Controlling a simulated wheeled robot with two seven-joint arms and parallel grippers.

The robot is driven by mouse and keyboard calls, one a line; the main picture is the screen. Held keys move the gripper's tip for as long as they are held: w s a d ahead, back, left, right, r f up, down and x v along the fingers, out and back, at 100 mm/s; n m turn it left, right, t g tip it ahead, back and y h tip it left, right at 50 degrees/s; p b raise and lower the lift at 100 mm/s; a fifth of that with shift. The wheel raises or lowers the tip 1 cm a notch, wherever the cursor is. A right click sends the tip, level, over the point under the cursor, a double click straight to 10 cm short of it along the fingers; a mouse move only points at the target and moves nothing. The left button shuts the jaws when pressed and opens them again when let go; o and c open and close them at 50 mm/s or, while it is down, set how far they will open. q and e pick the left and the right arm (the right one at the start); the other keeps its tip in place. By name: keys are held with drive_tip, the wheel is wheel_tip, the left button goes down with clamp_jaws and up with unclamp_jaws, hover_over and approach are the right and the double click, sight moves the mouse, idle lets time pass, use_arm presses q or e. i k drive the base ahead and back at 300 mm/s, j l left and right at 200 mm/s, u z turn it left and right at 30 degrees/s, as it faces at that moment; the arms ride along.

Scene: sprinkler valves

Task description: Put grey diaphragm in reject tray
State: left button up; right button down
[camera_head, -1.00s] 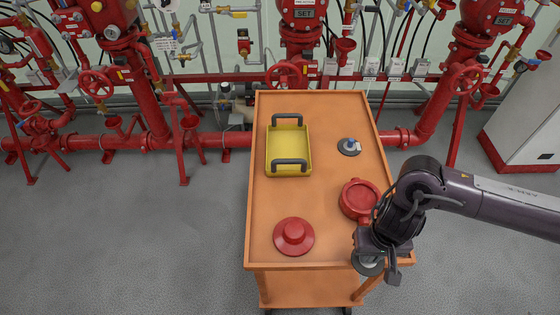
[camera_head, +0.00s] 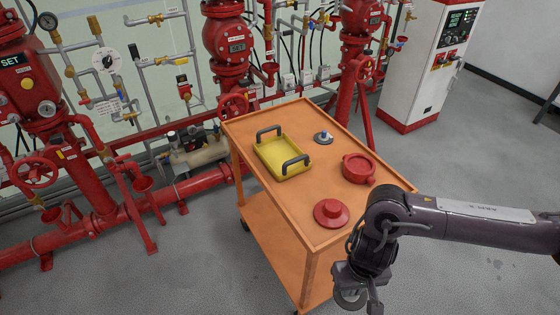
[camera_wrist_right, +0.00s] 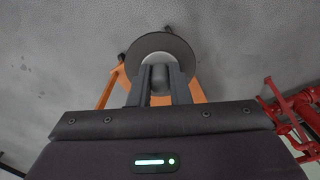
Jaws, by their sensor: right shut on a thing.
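My right gripper (camera_head: 356,288) is shut on the grey diaphragm (camera_head: 349,298), a round disc. In the head view they are beyond the cart's near right side, over the floor. The right wrist view shows the diaphragm (camera_wrist_right: 163,44) in front of the gripper (camera_wrist_right: 160,80), with its grey middle between the two fingers. The reject tray, a yellow tray (camera_head: 291,173) with two dark handles, stands on the orange cart (camera_head: 255,130), away from the gripper. The tray looks empty. My left gripper is not in view.
Red pipes and valves (camera_head: 90,190) line the wall behind. A white cabinet (camera_head: 425,65) stands at the back right.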

sight(282, 159)
drive_tip(key=i+j+z, duration=0.2)
drive_tip(key=j, duration=0.2)
drive_tip(key=i+j+z, duration=0.2)
drive_tip(key=j, duration=0.2)
drive_tip(key=j+z, duration=0.2)
drive_tip(key=j, duration=0.25)
drive_tip(key=i+j+z, duration=0.2)
drive_tip(key=j, duration=0.25)
